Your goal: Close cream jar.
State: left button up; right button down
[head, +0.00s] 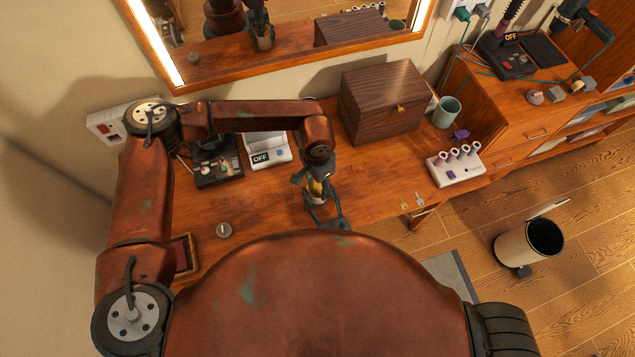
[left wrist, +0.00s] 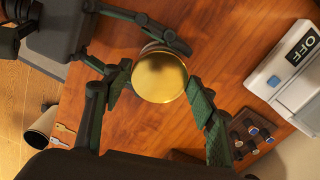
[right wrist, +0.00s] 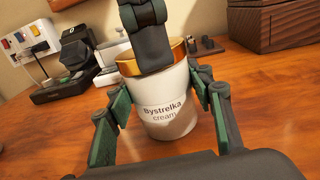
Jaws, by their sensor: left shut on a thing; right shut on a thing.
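The cream jar (right wrist: 168,112) is a white tub marked "Bystrelka cream", upright on the wooden table. Its gold lid (left wrist: 160,77) sits on top of it; how tightly it is on cannot be told. My right gripper (right wrist: 160,120) is shut on the jar body, one green-padded finger on each side. My left gripper (left wrist: 160,92) is above the jar, shut around the lid; it also hides part of the lid in the right wrist view. In the head view, my left gripper (head: 318,188) and right gripper (head: 326,212) meet at the jar and mostly cover it.
A dark wooden box (head: 382,103) stands behind right of the jar. A white device marked OFF (head: 267,150) and a black device (head: 215,165) stand behind left. Two keys (head: 412,201) lie near the front edge. A round metal piece (head: 224,230) lies at left.

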dwell(0.3)
pick_arm(q)
jog(key=o, duration=0.9)
jog(key=shift+o, duration=0.2)
jog(key=shift+r, duration=0.15)
jog(key=shift+r, duration=2.15)
jog(key=shift+c, duration=0.3)
